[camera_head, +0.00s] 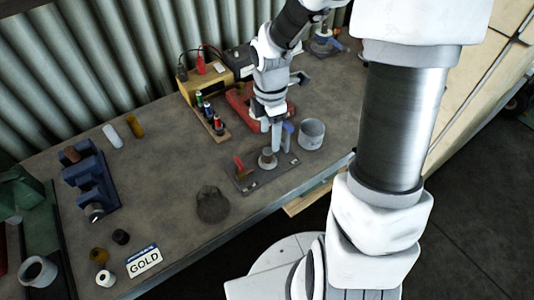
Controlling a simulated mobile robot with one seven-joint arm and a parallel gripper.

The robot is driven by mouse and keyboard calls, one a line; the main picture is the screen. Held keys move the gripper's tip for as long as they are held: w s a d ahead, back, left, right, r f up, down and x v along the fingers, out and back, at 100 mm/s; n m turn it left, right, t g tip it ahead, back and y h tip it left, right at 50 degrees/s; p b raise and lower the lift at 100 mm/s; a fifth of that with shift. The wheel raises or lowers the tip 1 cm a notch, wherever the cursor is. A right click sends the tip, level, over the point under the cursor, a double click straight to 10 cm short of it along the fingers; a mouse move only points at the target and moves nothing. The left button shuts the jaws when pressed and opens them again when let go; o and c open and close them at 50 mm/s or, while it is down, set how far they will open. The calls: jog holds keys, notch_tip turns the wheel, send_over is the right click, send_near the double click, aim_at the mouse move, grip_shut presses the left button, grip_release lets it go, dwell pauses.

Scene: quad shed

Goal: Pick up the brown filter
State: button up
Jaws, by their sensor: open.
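Which thing is the brown filter I cannot tell for sure. A small brown cylinder (98,255) stands at the front left of the bench, behind a white ring-shaped piece and beside a black one. A reddish-brown piece (71,154) sits at the far end of the blue rack. An amber-brown cylinder (136,126) lies near the back wall. My gripper (271,140) points down over a small dark tray at the bench's middle right, far from these brown pieces. It is open, and its fingertips are near a grey round piece (268,160); contact cannot be told.
The dark tray (246,184) also holds a red-handled piece. A grey cup (312,133), a yellow box (207,80) and a red tool stand around my gripper. A dark lump (212,205), a blue rack (95,185) and a GOLD sign (144,262) lie leftward. The bench's middle left is clear.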

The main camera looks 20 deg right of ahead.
aim_at(268, 150)
jog(key=shift+f, duration=0.7)
jog(key=f, duration=0.4)
jog(key=shift+s+a+f+b, duration=0.15)
jog(key=shift+s+a+b, duration=0.2)
jog(key=shift+s+a, duration=0.05)
jog(key=shift+f, duration=0.45)
grip_shut()
